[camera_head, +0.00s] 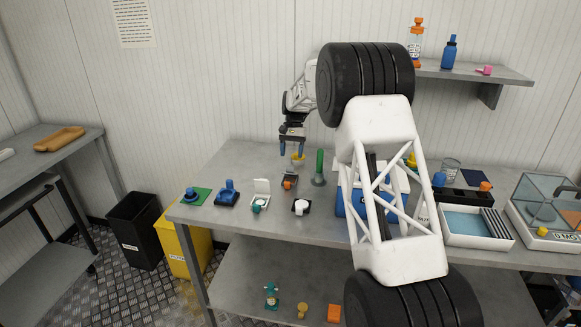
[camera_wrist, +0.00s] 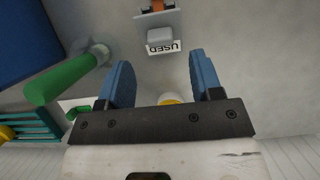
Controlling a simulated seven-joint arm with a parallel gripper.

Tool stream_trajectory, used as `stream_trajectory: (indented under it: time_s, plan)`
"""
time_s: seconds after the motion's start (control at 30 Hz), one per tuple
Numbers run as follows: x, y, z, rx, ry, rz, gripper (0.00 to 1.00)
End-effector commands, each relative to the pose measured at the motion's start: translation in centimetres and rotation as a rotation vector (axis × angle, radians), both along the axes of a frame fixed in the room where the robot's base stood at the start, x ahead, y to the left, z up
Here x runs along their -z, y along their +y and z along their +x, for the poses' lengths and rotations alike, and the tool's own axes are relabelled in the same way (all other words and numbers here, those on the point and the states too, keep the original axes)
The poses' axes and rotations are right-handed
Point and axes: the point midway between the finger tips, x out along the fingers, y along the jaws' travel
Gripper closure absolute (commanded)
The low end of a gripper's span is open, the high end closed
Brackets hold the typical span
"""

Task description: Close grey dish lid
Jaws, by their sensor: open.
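My gripper (camera_head: 291,150) is open, its blue fingers pointing down above the back of the table. In the wrist view its two fingers (camera_wrist: 163,85) are apart with nothing held between them. A small grey holder (camera_head: 289,171) with an orange part stands in front of and below the gripper; I take it for the grey dish, but its lid is too small to make out. In the wrist view, a grey block (camera_wrist: 160,35) with a "USED" label and an orange piece shows at the top edge, beyond the fingertips. A yellow thing (camera_wrist: 170,98) is partly hidden behind the gripper's palm.
A green cylinder (camera_head: 319,166) stands upright on a grey base, right of the gripper. My arm hides the table's middle.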

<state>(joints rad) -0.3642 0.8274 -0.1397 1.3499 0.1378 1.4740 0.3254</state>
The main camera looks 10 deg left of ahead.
Motion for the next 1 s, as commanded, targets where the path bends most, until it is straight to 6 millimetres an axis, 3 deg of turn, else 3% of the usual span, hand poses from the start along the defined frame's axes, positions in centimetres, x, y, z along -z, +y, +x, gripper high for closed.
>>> stream_trajectory:
  time_s: [0.4, 0.87, 1.0]
  plan:
    - [4.4, 0.0, -1.8, 0.0, 0.001, 0.0, 0.4]
    - [5.2, 0.0, -2.2, 0.0, 0.0, 0.0, 0.4]
    - [5.2, 0.0, -2.2, 0.0, 0.0, 0.0, 0.59]
